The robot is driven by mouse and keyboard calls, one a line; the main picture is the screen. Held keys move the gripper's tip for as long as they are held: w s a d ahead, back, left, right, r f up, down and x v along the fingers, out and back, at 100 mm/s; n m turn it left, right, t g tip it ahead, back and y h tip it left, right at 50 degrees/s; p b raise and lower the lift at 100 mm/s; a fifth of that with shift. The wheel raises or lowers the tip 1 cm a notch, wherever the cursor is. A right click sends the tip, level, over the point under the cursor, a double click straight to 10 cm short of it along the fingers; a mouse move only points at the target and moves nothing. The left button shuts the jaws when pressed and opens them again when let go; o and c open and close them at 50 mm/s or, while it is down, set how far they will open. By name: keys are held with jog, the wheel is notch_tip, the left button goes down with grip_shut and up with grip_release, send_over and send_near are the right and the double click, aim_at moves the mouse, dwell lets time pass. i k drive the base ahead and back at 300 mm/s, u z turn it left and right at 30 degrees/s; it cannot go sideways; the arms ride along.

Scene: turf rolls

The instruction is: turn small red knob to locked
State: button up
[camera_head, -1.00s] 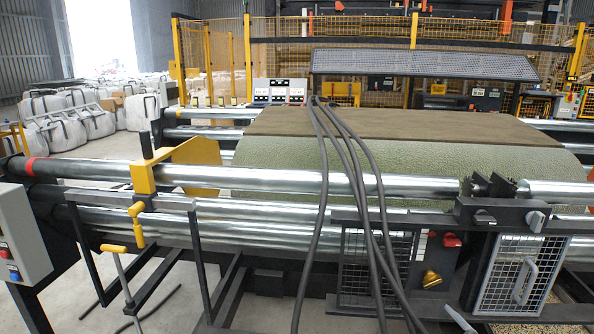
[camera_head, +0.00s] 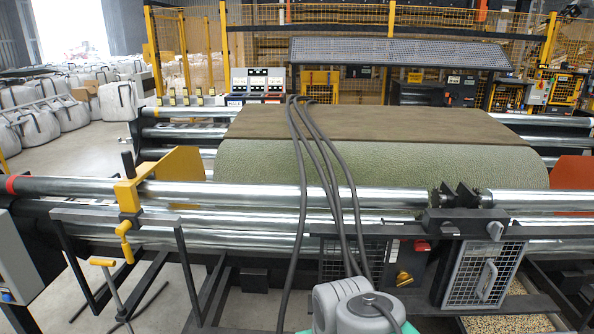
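A small red knob (camera_head: 422,246) sits on the dark front of the machine, beneath the metal rollers and left of a mesh guard door. A yellow knob (camera_head: 403,279) is just below and left of it. Which way the red knob is turned is too small to tell. A grey rounded link of my arm (camera_head: 345,307) rises at the bottom edge, below and left of the knobs and apart from them in the picture. My gripper's fingers do not show.
Thick dark hoses (camera_head: 321,180) hang in front of the rollers, left of the knobs. The mesh guard door (camera_head: 482,275) with a grey handle stands to the right. A green turf roll (camera_head: 380,180) lies behind the rollers. A yellow-handled bracket (camera_head: 127,205) is at left.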

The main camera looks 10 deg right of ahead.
aim_at(418, 244)
jog(key=k, duration=1.15)
jog(key=z, duration=1)
jog(key=i, duration=1.1)
jog(key=u, duration=0.2)
jog(key=k, duration=0.3)
jog(key=z, duration=0.05)
